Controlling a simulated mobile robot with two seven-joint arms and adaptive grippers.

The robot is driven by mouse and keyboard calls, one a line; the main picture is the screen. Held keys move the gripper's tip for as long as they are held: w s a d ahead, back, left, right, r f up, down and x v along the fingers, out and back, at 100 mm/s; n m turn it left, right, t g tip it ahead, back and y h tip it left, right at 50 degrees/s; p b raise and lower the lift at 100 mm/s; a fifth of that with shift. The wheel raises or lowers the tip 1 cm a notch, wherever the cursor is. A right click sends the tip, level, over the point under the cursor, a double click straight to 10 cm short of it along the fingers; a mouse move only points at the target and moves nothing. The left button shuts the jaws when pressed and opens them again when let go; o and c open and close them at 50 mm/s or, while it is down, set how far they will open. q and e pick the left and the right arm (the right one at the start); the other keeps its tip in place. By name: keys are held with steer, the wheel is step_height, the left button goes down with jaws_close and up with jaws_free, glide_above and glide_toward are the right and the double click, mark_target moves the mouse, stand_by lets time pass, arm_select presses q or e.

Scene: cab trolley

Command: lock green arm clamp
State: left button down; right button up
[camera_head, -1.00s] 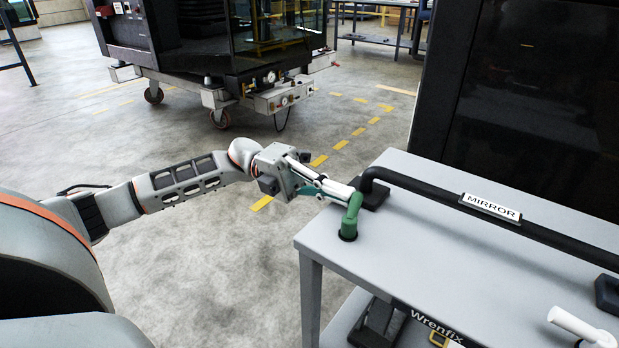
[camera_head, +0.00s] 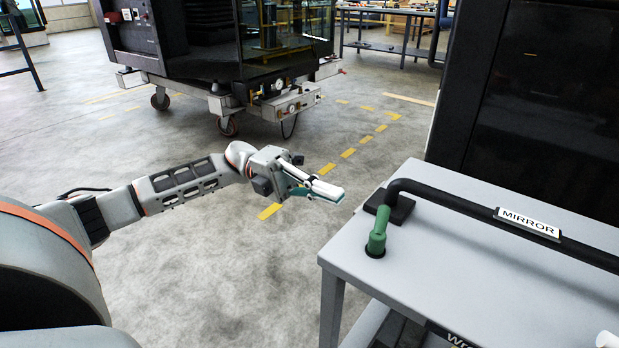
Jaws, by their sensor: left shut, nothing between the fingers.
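The green clamp (camera_head: 377,233) stands on the near left corner of the grey trolley top (camera_head: 440,258), beside the black bar. Its rounded handle points up and leans slightly. My left gripper (camera_head: 341,195) is shut and empty, a short way left of the clamp and apart from it, over the floor off the trolley's edge. My right gripper is not in view.
A black bar (camera_head: 455,202) with a MIRROR label (camera_head: 529,223) runs along the trolley top from a black block (camera_head: 390,206). A dark cab (camera_head: 215,50) on a wheeled frame stands behind.

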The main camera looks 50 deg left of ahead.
arm_select(q)
steer(key=w+a+b, duration=0.1)
steer(key=w+a, duration=0.1)
steer(key=a, duration=0.3)
steer(key=shift+w+a+f, duration=0.15)
steer(key=shift+a+f, duration=0.25)
steer(key=shift+f, duration=0.05)
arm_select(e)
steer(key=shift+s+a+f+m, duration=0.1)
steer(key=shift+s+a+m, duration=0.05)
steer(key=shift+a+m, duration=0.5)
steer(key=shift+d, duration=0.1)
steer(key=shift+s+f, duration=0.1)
